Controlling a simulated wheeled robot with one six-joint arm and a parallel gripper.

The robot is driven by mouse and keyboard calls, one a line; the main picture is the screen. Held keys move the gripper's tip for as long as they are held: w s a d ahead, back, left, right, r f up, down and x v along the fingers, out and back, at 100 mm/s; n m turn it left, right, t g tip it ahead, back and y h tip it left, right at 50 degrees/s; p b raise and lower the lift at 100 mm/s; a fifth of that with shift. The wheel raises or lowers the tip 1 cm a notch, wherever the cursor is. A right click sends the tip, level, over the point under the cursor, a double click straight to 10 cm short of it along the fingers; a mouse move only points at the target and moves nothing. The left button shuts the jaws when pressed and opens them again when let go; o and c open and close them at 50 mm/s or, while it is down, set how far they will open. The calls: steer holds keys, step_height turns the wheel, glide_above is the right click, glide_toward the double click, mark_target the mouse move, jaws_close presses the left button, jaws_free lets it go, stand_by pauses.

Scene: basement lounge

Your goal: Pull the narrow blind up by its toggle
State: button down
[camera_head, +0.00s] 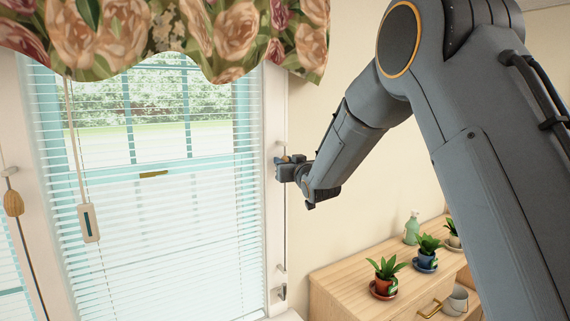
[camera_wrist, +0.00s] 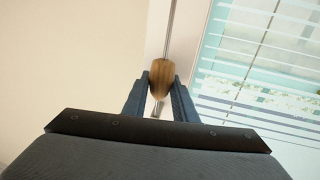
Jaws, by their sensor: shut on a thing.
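A white slatted blind (camera_head: 160,235) hangs down over the window in the head view. Part of another blind (camera_head: 12,275) shows at the far left edge; I cannot tell which is the narrow one. My gripper (camera_head: 282,169) is at the window frame's right side. In the wrist view my gripper (camera_wrist: 160,88) is shut on a wooden toggle (camera_wrist: 161,74), with one finger on each side. A thin cord runs up from the toggle along the frame. In the head view the toggle is mostly hidden by the gripper.
Another wooden toggle (camera_head: 13,204) hangs at the left frame. A pale pull with a dark stripe (camera_head: 88,223) hangs before the blind. A floral valance (camera_head: 170,35) covers the top. A wooden cabinet (camera_head: 335,283) with potted plants (camera_head: 385,270) and a green bottle (camera_head: 412,229) stands below my arm.

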step_height(320, 180, down, 34)
steer(key=b, duration=2.3)
steer(key=shift+s+f+b, duration=0.1)
steer(key=shift+f+b, duration=0.4)
steer(key=shift+f, duration=0.25)
steer(key=shift+f, duration=0.1)
steer(key=c, duration=1.5)
jaws_free()
steer(key=shift+c, duration=0.2)
steer(key=shift+o, duration=0.7)
steer(key=v, duration=0.7)
steer(key=shift+s, duration=0.35)
steer(key=shift+d, duration=0.25)
